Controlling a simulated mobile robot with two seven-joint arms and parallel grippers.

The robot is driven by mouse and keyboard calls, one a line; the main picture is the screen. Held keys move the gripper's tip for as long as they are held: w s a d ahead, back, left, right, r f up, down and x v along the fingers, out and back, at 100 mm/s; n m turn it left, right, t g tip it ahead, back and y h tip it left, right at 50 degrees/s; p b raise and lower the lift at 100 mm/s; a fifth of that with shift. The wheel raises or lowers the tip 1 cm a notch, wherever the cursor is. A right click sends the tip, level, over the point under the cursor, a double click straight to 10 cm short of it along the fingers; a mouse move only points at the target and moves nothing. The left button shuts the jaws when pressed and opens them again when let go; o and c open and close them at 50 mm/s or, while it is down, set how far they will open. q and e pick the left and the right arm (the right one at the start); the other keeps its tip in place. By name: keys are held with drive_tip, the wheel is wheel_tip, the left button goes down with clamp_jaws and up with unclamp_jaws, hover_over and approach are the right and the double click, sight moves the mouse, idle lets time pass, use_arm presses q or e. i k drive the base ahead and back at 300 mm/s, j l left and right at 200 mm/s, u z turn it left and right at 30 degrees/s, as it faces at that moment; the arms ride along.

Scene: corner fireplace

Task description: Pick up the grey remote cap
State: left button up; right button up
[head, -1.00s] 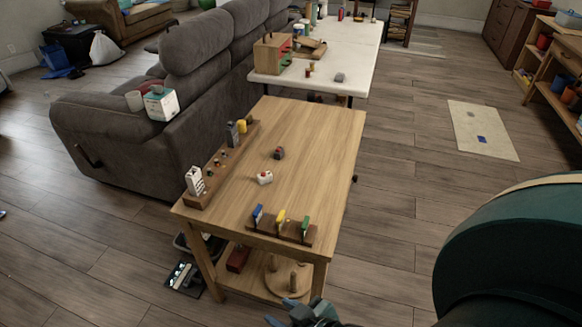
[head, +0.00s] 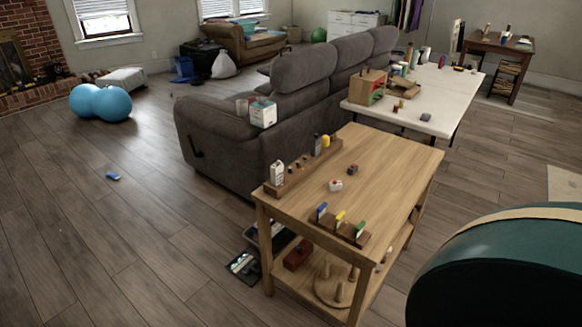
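I cannot make out for sure which thing is the grey remote cap. A small grey item (head: 426,117) lies on the white table (head: 425,95) near its front edge. A small dark block with some red on it (head: 352,170) lies on the wooden table (head: 385,165). A white and red piece (head: 335,185) lies near that block. Neither of my grippers is in view. A large dark green part of my own arm fills the lower right corner.
A grey sofa (head: 225,125) stands along the left of both tables. A blue peanut-shaped ball (head: 100,103) rests near the brick fireplace (head: 38,50). A small blue object (head: 113,176) lies on the floor. The wooden floor at left is mostly clear.

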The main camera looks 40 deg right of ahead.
sight(351, 172)
drive_tip(key=l+u, duration=0.3)
drive_tip(key=u, duration=0.2)
drive_tip(key=l+u, duration=0.3)
drive_tip(key=u, duration=0.2)
drive_tip(key=k+l, duration=0.15)
drive_tip(key=l, duration=0.25)
drive_tip(key=k+l, duration=0.2)
drive_tip(key=l, duration=0.2)
drive_tip(key=k+l, duration=0.15)
drive_tip(key=l, duration=0.25)
drive_tip(key=k+l, duration=0.15)
drive_tip(key=l, duration=0.25)
drive_tip(key=k+l, duration=0.15)
drive_tip(key=l, duration=0.25)
